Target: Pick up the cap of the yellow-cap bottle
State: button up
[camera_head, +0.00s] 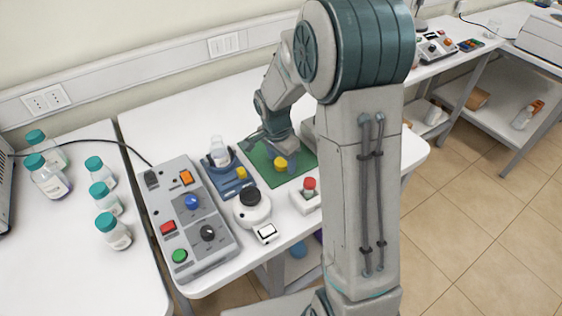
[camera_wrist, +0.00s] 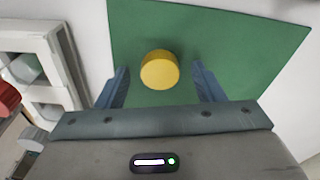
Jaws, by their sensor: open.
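The round yellow cap (camera_head: 281,163) is over the green mat (camera_head: 262,170). In the wrist view the yellow cap (camera_wrist: 160,72) shows from above, near the middle, with green mat (camera_wrist: 225,35) around it. I see no bottle under it. My gripper (camera_wrist: 160,66) is open, with one blue finger on each side of the cap in the picture and clear gaps on both sides. The fingers do not touch it; their height above the mat is hard to tell. In the head view my gripper partly hides the mat. A clear bottle (camera_head: 218,152) without a visible cap stands in a blue holder.
A grey control box (camera_head: 190,222), a white device with a black knob (camera_head: 251,205) and a white unit with a red knob (camera_head: 309,187) stand near the mat. Several teal-capped bottles are on the left table (camera_head: 70,240). The table behind the holder is clear.

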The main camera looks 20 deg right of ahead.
jog(key=c, duration=1)
jog(key=shift+c, duration=0.2)
